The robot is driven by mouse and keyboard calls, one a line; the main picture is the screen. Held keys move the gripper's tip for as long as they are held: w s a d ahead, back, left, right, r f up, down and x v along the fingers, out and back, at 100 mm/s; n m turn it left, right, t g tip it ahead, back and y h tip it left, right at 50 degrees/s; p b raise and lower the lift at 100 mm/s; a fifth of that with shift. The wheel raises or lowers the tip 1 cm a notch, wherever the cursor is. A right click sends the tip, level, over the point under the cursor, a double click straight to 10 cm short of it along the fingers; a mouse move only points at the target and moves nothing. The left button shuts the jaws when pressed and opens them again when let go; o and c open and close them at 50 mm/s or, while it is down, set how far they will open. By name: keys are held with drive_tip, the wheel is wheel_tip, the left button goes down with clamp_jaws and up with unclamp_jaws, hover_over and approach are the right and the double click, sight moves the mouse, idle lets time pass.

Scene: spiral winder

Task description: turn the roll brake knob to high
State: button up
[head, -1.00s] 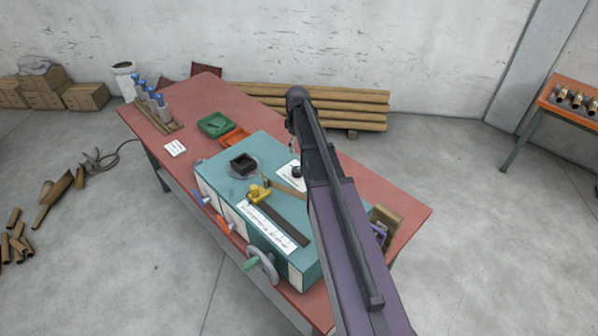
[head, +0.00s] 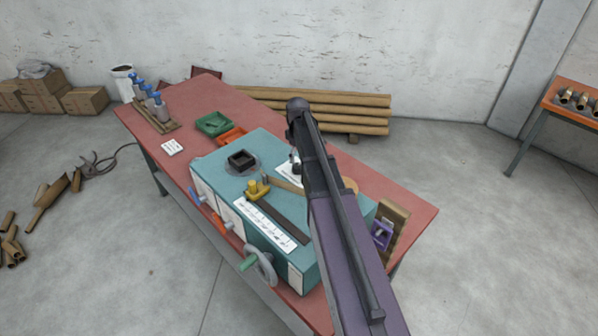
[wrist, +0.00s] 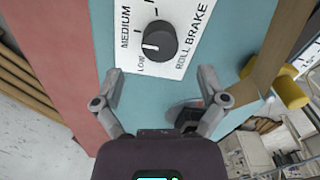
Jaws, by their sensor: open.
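The roll brake knob (wrist: 160,42) is a round black dial on a white label plate (wrist: 185,14). The plate reads LOW, MEDIUM and ROLL BRAKE; any HIGH mark is outside the wrist view. The knob's white pointer line is at LOW. My gripper (wrist: 161,76) is open and empty, its two fingertips on either side and short of the knob in the picture, apart from it. In the head view the label plate (head: 287,176) shows on the teal winder (head: 217,178), with my arm covering part of it and the knob hard to make out.
The winder sits on a red table (head: 190,92). A yellow-knobbed guide (head: 256,190), a square black spindle (head: 241,159) and a grey handwheel (head: 262,264) are on it. A wooden block with a purple part (head: 383,235) stands at the right. Green (head: 213,123) and orange trays lie behind.

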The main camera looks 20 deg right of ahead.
sight(298, 166)
drive_tip(key=shift+f+b, duration=2.6)
drive_tip(key=shift+f, duration=0.3)
drive_tip(key=shift+c, duration=0.2)
drive_tip(key=c, duration=1.1)
